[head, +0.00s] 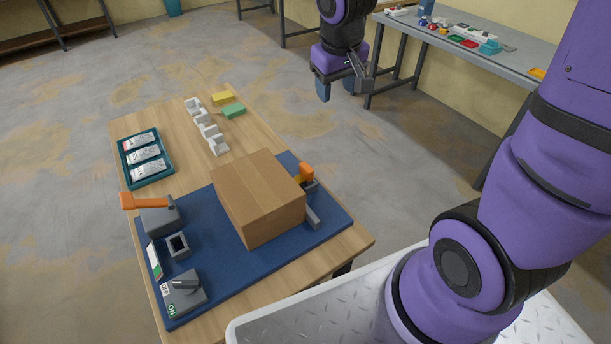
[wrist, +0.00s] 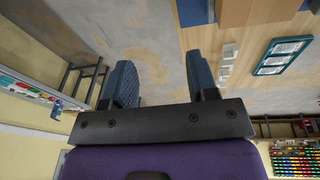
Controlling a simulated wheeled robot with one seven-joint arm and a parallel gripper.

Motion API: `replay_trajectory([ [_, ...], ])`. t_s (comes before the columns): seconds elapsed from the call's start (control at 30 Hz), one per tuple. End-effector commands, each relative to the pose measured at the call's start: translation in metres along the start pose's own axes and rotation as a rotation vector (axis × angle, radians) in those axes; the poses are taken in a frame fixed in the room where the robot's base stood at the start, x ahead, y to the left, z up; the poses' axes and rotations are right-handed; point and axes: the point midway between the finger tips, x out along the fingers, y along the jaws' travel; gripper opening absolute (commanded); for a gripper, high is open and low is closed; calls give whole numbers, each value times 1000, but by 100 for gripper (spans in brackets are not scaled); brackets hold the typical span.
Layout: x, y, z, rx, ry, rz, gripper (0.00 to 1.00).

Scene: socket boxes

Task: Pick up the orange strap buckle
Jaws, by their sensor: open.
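A small orange piece (head: 306,173), which looks like the strap buckle, sits at the right side of the cardboard box (head: 258,196), by grey parts on the blue mat (head: 205,215). The box partly hides it, and its exact shape is too small to tell. My gripper (head: 341,86) is open and empty, high up beyond the table's far right side and well apart from the orange piece. In the wrist view its two blue fingers (wrist: 163,82) are spread with nothing between them. I cannot make out the orange piece in the wrist view.
On the mat's left stand a grey block with an orange lever (head: 145,202), a small open grey box (head: 178,246) and a switch box (head: 183,290). A teal tray (head: 147,160), white holders (head: 207,127) and yellow and green blocks (head: 232,110) lie farther back. A side bench (head: 470,45) stands behind.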

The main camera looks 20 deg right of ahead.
Motion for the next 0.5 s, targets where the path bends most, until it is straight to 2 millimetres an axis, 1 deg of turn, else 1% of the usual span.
replay_trajectory([
  [0.03, 18, -4, -5, -10, -25, -6, 53],
  [0.13, 50, -12, -14, -29, -55, -19, 53],
  [0.3, 105, -27, -23, -57, -105, -49, 53],
  [0.4, 134, -36, -24, -68, -131, -68, 53],
  [0.5, 157, -45, -24, -79, -150, -86, 53],
])
